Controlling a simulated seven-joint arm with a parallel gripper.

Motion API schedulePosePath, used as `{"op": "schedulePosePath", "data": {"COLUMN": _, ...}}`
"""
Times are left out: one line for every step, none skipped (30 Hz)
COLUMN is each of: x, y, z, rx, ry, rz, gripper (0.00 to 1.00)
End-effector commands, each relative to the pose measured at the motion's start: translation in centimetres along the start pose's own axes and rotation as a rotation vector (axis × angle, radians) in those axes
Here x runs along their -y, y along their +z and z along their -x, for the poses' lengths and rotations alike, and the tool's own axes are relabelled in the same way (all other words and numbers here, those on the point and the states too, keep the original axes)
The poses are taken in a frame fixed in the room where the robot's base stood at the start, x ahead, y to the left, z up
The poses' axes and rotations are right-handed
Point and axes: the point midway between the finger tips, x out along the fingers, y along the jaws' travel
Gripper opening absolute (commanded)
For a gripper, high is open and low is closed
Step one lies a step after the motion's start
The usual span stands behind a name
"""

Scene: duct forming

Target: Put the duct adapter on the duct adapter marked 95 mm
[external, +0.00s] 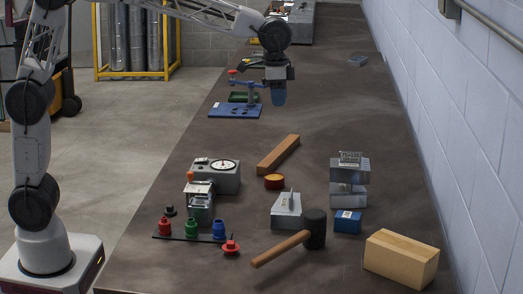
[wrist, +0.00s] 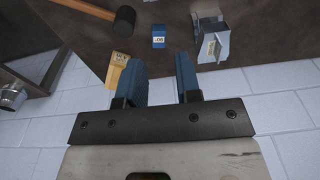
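A grey sheet-metal piece (external: 287,212), tapered at the top with a small upright tag, stands mid-table behind the mallet; it looks like a duct adapter. Right of it, two grey metal pieces form a stack (external: 348,190) with a pale label on top; it appears in the wrist view as well (wrist: 212,38). I cannot read any size marking, so I cannot tell which is marked 95 mm. My gripper (external: 277,97) is high over the far part of the table, well away from both. In the wrist view its blue fingers (wrist: 161,82) are apart with nothing between them.
A mallet (external: 315,230), blue box (external: 347,222) and wooden block (external: 401,259) lie nearby. A wooden bar (external: 278,154), orange-topped round item (external: 273,182) and dial gauge box (external: 218,176) stand around the middle. A blue-based tool (external: 237,110) is near my gripper. A block wall borders the right.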

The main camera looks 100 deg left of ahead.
Motion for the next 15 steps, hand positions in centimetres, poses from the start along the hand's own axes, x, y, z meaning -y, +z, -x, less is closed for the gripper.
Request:
{"op": "schedulePosePath", "data": {"x": -0.7, "y": 1.4, "z": 0.9, "rx": -0.012, "ry": -0.002, "rz": 0.000, "gripper": 0.31}}
{"op": "schedulePosePath", "data": {"x": -1.0, "y": 2.2, "z": 1.2, "rx": -0.015, "ry": -0.002, "rz": 0.000, "gripper": 0.31}}
{"op": "schedulePosePath", "data": {"x": -1.5, "y": 3.2, "z": 1.5, "rx": -0.019, "ry": -0.002, "rz": 0.000, "gripper": 0.31}}
{"op": "schedulePosePath", "data": {"x": -1.9, "y": 4.0, "z": 1.7, "rx": -0.022, "ry": -0.002, "rz": 0.000, "gripper": 0.31}}
{"op": "schedulePosePath", "data": {"x": -2.3, "y": 4.7, "z": 1.9, "rx": -0.025, "ry": -0.002, "rz": 0.000, "gripper": 0.31}}
{"op": "schedulePosePath", "data": {"x": -2.8, "y": 5.8, "z": 2.1, "rx": -0.028, "ry": -0.002, "rz": -0.001, "gripper": 0.31}}
{"op": "schedulePosePath", "data": {"x": -3.2, "y": 6.5, "z": 2.2, "rx": -0.032, "ry": -0.002, "rz": -0.002, "gripper": 0.31}}
{"op": "schedulePosePath", "data": {"x": -3.5, "y": 7.3, "z": 2.3, "rx": -0.034, "ry": -0.002, "rz": -0.002, "gripper": 0.31}}
{"op": "schedulePosePath", "data": {"x": -4.0, "y": 8.3, "z": 2.5, "rx": -0.038, "ry": -0.002, "rz": -0.002, "gripper": 0.31}}
{"op": "schedulePosePath", "data": {"x": -4.3, "y": 9.1, "z": 2.5, "rx": -0.040, "ry": -0.002, "rz": -0.002, "gripper": 0.31}}
{"op": "schedulePosePath", "data": {"x": -4.7, "y": 9.9, "z": 2.6, "rx": -0.043, "ry": -0.002, "rz": -0.002, "gripper": 0.31}}
{"op": "schedulePosePath", "data": {"x": -5.1, "y": 10.9, "z": 2.6, "rx": -0.044, "ry": -0.002, "rz": -0.002, "gripper": 0.31}}
{"op": "schedulePosePath", "data": {"x": -5.4, "y": 11.7, "z": 2.7, "rx": -0.048, "ry": -0.002, "rz": -0.002, "gripper": 0.31}}
{"op": "schedulePosePath", "data": {"x": -5.8, "y": 12.5, "z": 2.6, "rx": -0.049, "ry": -0.001, "rz": -0.002, "gripper": 0.31}}
{"op": "schedulePosePath", "data": {"x": -6.2, "y": 13.6, "z": 2.7, "rx": -0.053, "ry": -0.001, "rz": -0.003, "gripper": 0.31}}
